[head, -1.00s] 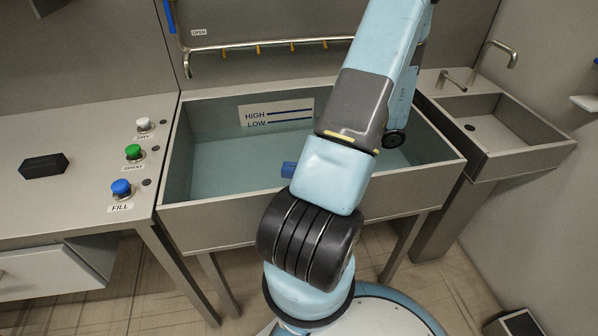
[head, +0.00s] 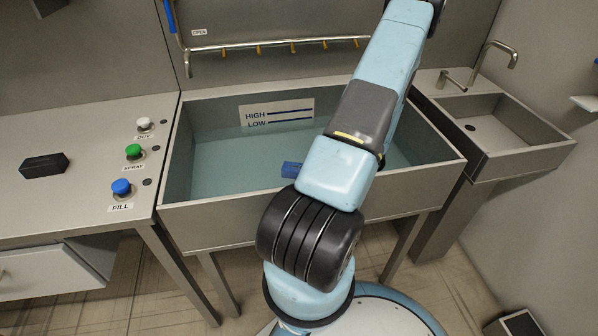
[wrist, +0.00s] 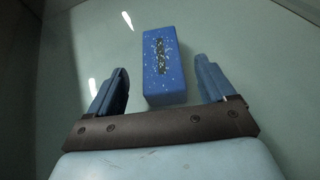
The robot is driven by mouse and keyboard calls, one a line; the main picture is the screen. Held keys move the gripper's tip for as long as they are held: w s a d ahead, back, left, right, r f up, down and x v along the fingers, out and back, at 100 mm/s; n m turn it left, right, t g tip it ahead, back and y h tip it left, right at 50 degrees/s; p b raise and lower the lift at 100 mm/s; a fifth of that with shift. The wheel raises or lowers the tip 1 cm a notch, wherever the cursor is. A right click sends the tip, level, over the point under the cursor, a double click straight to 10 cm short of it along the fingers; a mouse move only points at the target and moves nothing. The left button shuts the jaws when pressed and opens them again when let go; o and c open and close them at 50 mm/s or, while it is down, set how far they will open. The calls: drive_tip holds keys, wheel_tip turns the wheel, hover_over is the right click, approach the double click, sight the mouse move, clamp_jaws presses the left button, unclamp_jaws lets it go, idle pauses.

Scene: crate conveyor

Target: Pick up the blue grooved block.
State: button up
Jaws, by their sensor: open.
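The blue grooved block (head: 290,169) lies in the large basin (head: 178,170), partly hidden behind my arm in the head view. In the wrist view the blue block (wrist: 164,66) has a dark, speckled groove along its top. My gripper (wrist: 164,92) is open and empty, with one blue finger on each side of the block's near end. The block's near end lies roughly between the fingertips, and most of the block reaches beyond them. I cannot tell how high the fingers are above it. My gripper is not visible in the head view.
A black block (head: 44,165) lies on the left counter beside white (head: 144,124), green (head: 133,151) and blue (head: 121,187) buttons. A pipe with yellow nozzles (head: 275,46) runs behind the basin. A small sink (head: 500,125) stands at the right. The basin's walls surround the block.

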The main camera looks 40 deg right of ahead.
sight(298, 167)
drive_tip(key=shift+x, duration=2.65)
drive_tip(key=shift+w+r, duration=0.1)
drive_tip(key=c, duration=1.4)
drive_tip(key=shift+r, duration=0.1)
